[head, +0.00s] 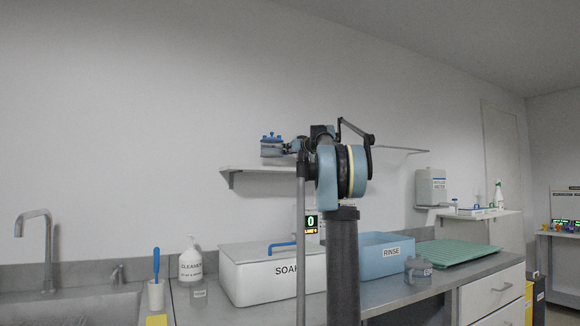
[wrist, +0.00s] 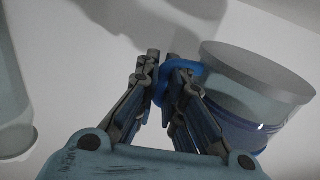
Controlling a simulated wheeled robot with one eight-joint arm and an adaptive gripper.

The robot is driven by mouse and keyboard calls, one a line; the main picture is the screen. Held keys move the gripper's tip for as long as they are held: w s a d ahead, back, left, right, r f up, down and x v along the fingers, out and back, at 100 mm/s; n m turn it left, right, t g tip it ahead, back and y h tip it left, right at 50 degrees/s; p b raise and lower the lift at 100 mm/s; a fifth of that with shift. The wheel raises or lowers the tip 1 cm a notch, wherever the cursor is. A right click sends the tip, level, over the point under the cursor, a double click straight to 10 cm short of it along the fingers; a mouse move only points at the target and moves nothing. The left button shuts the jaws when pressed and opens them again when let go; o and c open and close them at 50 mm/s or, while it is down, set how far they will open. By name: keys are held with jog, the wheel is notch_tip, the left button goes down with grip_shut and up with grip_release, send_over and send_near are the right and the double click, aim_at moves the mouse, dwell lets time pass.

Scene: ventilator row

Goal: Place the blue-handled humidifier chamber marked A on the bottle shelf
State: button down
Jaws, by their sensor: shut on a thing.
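My gripper (head: 292,147) is shut on the blue handle (wrist: 182,80) of a humidifier chamber (head: 272,150). The chamber is a clear, bluish-grey cup with blue on top in the head view. In the wrist view the chamber (wrist: 250,90) hangs to the right of my fingers, showing a grey round end. No A mark is readable. In the head view it appears just above the left part of a white wall shelf (head: 245,171), with a small gap. I cannot tell whether it is over the shelf or in front of it. No label shows on this shelf.
A pale rounded object (wrist: 15,110) stands at the left of the wrist view. Below are a white SOAK box (head: 250,275), a blue RINSE bin (head: 375,262), another grey chamber (head: 418,270) and a green mat (head: 458,252). A water jug (head: 431,187) sits on a small shelf.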

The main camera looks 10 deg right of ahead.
jog(key=shift+f, duration=2.6)
jog(key=c, duration=1.7)
grip_release()
jog(key=shift+f, duration=0.1)
jog(key=v, duration=1.2)
jog(key=shift+s, duration=0.15)
